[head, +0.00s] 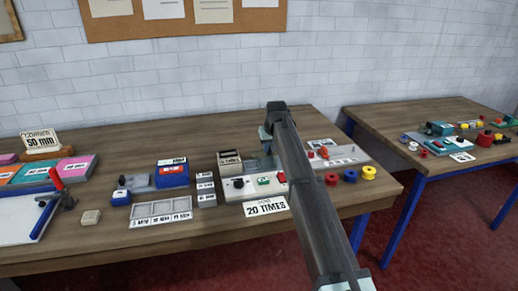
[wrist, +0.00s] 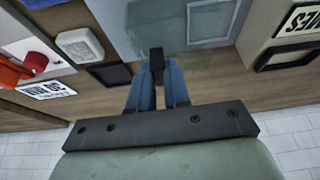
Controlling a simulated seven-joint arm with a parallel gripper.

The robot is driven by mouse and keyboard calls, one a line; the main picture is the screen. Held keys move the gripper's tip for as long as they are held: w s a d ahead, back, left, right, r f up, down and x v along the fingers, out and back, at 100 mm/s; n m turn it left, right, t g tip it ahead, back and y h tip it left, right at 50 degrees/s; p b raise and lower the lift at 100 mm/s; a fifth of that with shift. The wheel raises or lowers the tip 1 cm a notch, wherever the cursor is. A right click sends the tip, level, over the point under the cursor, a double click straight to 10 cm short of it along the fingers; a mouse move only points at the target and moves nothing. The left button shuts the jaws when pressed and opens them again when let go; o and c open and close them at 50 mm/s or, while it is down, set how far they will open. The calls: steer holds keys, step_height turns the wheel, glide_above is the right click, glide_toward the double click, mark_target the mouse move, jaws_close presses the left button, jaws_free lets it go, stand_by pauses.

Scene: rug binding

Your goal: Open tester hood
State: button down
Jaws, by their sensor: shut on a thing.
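The tester (head: 236,190) is a pale box on the wooden table, with a black knob, a green label and a red switch on its front. Its hood shows as a translucent grey panel (wrist: 150,18) in the wrist view, with a small black handle (wrist: 157,55) at its edge. My gripper (wrist: 158,82) has its blue fingers closed on this handle. In the head view my arm crosses in front of the tester and hides part of it and most of the hood, so I cannot tell the hood's angle there.
A "20 TIMES" card (head: 266,208) lies before the tester. Grey blocks (head: 206,187) and a compartment tray (head: 161,212) are to its left. Red, blue and yellow spools (head: 350,176) stand to its right. A second table (head: 375,120) is further right.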

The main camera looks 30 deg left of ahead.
steer(key=shift+w+d+f, duration=0.2)
steer(key=shift+w+d, duration=0.75)
steer(key=shift+d, duration=0.15)
steer(key=c, duration=1.1)
jaws_free()
steer(key=shift+r, duration=0.15)
steer(key=v, duration=1.3)
steer(key=shift+r, duration=0.3)
